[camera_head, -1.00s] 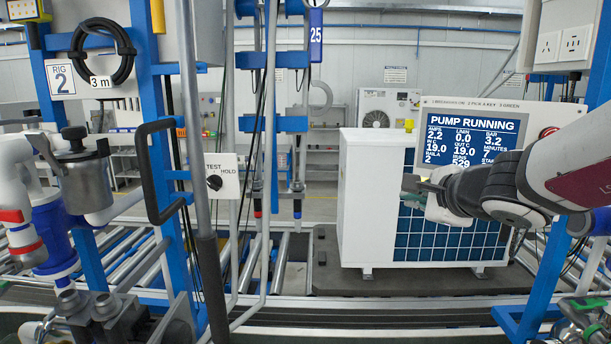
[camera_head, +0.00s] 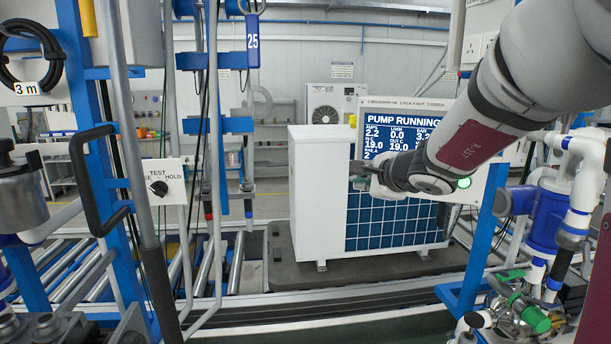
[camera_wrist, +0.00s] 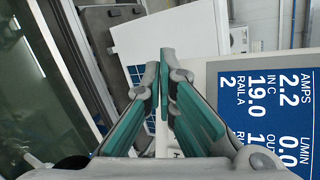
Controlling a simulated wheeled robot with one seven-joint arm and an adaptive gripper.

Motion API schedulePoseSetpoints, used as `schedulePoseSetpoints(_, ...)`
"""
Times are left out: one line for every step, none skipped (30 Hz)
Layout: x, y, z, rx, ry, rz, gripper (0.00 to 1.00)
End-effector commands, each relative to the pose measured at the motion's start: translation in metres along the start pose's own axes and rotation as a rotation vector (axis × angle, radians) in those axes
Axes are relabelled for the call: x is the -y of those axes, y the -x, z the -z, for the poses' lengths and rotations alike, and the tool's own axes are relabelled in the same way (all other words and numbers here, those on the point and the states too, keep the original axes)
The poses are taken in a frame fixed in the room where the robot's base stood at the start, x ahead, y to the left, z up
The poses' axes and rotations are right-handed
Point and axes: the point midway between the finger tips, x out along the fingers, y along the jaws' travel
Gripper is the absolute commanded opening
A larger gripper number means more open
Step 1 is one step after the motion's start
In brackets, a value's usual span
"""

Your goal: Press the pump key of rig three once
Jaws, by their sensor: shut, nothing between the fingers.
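A white panel with a blue display (camera_head: 392,138) reading "PUMP RUNNING" stands at the right of the head view, partly hidden behind my arm. The display also shows turned sideways in the wrist view (camera_wrist: 265,110), with "2.2" amps and "RAIL A 2". A round green lit key (camera_head: 464,183) shows beside my arm at the panel's lower part; I cannot read a label on it. My gripper (camera_head: 360,183) is shut and empty, in front of the white unit and left of the key. Its fingertips (camera_wrist: 163,57) show in the wrist view. No rig three sign is readable.
A white box unit (camera_head: 318,190) with a blue grille stands on a dark platform behind my gripper. Blue-and-white pipework (camera_head: 548,220) crowds the right. Rollers run along the lower left.

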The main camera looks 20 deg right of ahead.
Motion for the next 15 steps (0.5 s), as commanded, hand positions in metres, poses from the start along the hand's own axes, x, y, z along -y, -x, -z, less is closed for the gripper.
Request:
schedulePoseSetpoints(0.0009,-0.0040,0.0025,-0.001,0.001,-0.002,0.00)
schedulePoseSetpoints(0.0018,-0.0052,0.0033,0.000,0.002,-0.002,0.00)
schedulePoseSetpoints(0.0032,-0.0065,0.0042,0.000,0.001,-0.001,0.00)
schedulePoseSetpoints(0.0041,-0.0073,0.0048,0.001,0.000,-0.001,0.00)
schedulePoseSetpoints(0.0047,-0.0080,0.0053,0.001,0.000,-0.001,0.00)
schedulePoseSetpoints(0.0052,-0.0087,0.0057,0.001,0.000,-0.001,0.00)
schedulePoseSetpoints(0.0053,-0.0091,0.0060,0.001,0.000,-0.001,0.00)
schedulePoseSetpoints(0.0055,-0.0094,0.0062,0.001,0.000,-0.001,0.00)
schedulePoseSetpoints(0.0055,-0.0096,0.0064,0.001,0.001,-0.002,0.00)
schedulePoseSetpoints(0.0056,-0.0096,0.0064,0.001,0.001,-0.002,0.00)
schedulePoseSetpoints(0.0056,-0.0096,0.0064,0.001,0.001,-0.002,0.00)
schedulePoseSetpoints(0.0056,-0.0095,0.0064,0.001,0.001,-0.002,0.00)
schedulePoseSetpoints(0.0056,-0.0095,0.0063,0.001,0.001,-0.002,0.00)
schedulePoseSetpoints(0.0055,-0.0095,0.0063,0.001,0.001,-0.002,0.00)
schedulePoseSetpoints(0.0055,-0.0094,0.0063,0.001,0.001,-0.002,0.00)
